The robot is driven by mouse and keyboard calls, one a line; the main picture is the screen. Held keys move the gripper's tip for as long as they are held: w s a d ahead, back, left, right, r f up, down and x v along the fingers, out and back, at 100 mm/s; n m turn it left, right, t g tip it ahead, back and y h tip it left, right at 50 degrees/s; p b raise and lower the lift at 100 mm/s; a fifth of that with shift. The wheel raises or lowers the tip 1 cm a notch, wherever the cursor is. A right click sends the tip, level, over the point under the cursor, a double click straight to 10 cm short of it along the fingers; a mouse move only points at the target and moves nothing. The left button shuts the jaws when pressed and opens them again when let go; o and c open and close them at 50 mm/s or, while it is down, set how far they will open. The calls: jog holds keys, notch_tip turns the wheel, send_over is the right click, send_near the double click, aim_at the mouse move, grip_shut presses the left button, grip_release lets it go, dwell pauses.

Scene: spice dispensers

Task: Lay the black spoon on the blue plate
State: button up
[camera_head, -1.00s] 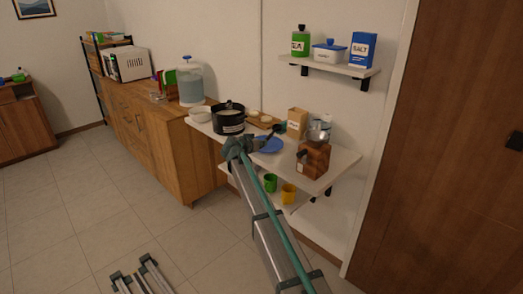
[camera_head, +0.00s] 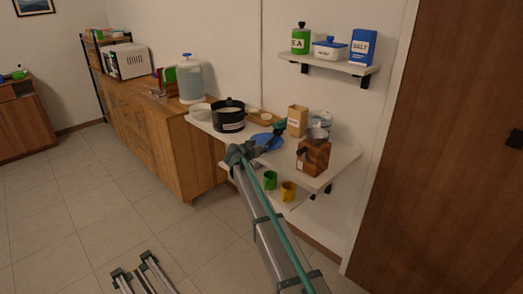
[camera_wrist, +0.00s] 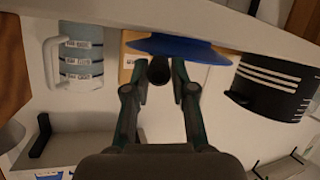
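The blue plate (camera_head: 259,138) lies on the white counter, partly hidden behind my arm in the head view. In the wrist view, which is upside down, the plate (camera_wrist: 178,46) shows nearly edge-on just beyond my fingertips. My gripper (camera_wrist: 159,72) has its two fingers drawn in around a dark, rounded thing, which looks like the black spoon (camera_wrist: 158,71) seen end-on. The spoon is by the plate's near side, at about rim height or above; its full length is hidden. In the head view, my arm covers the spoon and its outline cannot be made out.
A black pot (camera_head: 229,118) and a white bowl (camera_head: 200,111) stand left of the plate.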

jog(key=shift+o, duration=1.2)
jog(key=shift+r, duration=0.1)
